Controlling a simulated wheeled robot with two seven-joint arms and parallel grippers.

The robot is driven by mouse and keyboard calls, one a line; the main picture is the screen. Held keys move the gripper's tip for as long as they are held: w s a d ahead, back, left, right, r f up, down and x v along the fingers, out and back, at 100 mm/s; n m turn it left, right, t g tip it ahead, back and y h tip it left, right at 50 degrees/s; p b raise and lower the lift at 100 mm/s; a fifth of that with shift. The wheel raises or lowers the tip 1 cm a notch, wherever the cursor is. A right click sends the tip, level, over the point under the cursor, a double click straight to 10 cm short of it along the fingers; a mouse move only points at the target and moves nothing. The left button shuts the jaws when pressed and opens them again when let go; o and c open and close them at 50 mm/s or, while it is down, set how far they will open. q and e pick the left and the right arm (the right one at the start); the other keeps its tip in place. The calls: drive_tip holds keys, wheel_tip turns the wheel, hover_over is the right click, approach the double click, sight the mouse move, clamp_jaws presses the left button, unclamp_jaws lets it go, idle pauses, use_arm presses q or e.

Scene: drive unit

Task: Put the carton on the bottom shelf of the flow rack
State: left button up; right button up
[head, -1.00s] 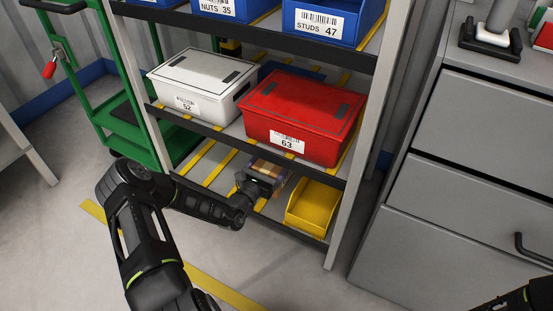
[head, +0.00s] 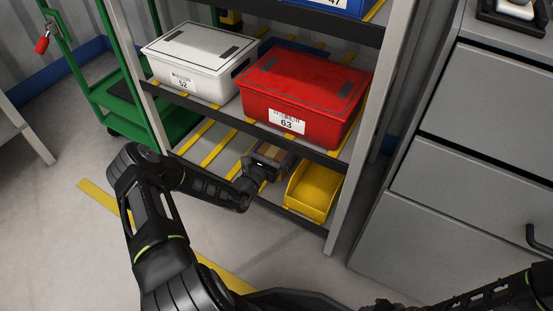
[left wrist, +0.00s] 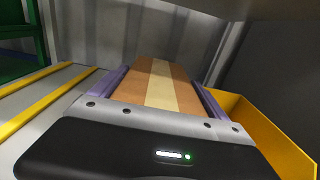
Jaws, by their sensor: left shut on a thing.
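The carton (left wrist: 150,85) is brown with a pale tape strip along its top. My left gripper (left wrist: 160,88) is shut on it, one purple-grey finger on each side. In the head view the carton (head: 272,155) is inside the bottom level of the flow rack, partly hidden by my left gripper (head: 262,163) and the shelf above. The bottom shelf (head: 212,150) has yellow strips and a dark front edge. I cannot tell whether the carton touches the shelf. My right arm shows at the lower right of the head view, its fingertips not clear.
A yellow bin (head: 313,190) stands on the bottom shelf just right of the carton. The shelf to the left is free. Above are a white box (head: 200,60) and a red box (head: 300,95). A green cart (head: 105,85) stands left, grey drawers (head: 470,170) right.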

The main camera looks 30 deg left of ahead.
use_arm(q)
drive_tip(key=shift+r, duration=0.15)
wheel_tip(320, 180, down, 4)
drive_tip(key=b, duration=0.2)
drive_tip(key=shift+f+b, duration=0.25)
drive_tip(key=shift+b, duration=0.1)
drive_tip(key=shift+f, duration=0.25)
drive_tip(key=shift+f, duration=0.2)
drive_tip(key=o, duration=1.8)
drive_tip(key=shift+o, duration=0.2)
